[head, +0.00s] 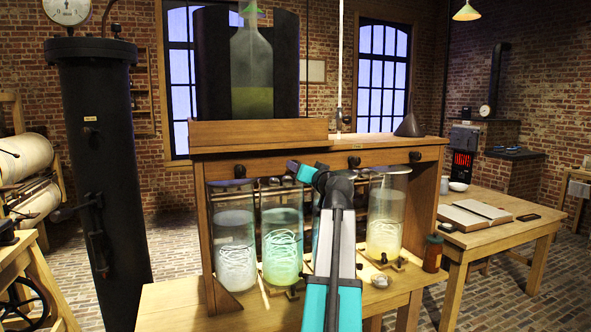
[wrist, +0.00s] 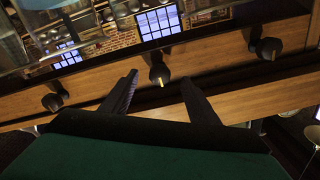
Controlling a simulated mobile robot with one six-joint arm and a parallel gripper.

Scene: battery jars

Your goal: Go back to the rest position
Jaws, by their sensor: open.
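My gripper (head: 305,173) is in front of the wooden rack's front rail (head: 390,158), above the jars. In the wrist view, my gripper (wrist: 158,76) has its two dark fingers spread apart with nothing held between them. A black knob (wrist: 158,62) on the rail shows between the fingertips; I cannot tell how near it is. Below the rail stand a cloudy white jar (head: 236,245), a green jar (head: 282,245) and a yellow jar (head: 386,220). Bluish glass shows behind my arm, mostly hidden by it.
A large green bottle (head: 251,70) stands atop the rack, with a dark funnel (head: 409,126) at right. A brown bottle (head: 432,254) stands beside the yellow jar. A side table (head: 500,238) holds an open book (head: 474,215). A tall black cylinder (head: 98,170) stands left.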

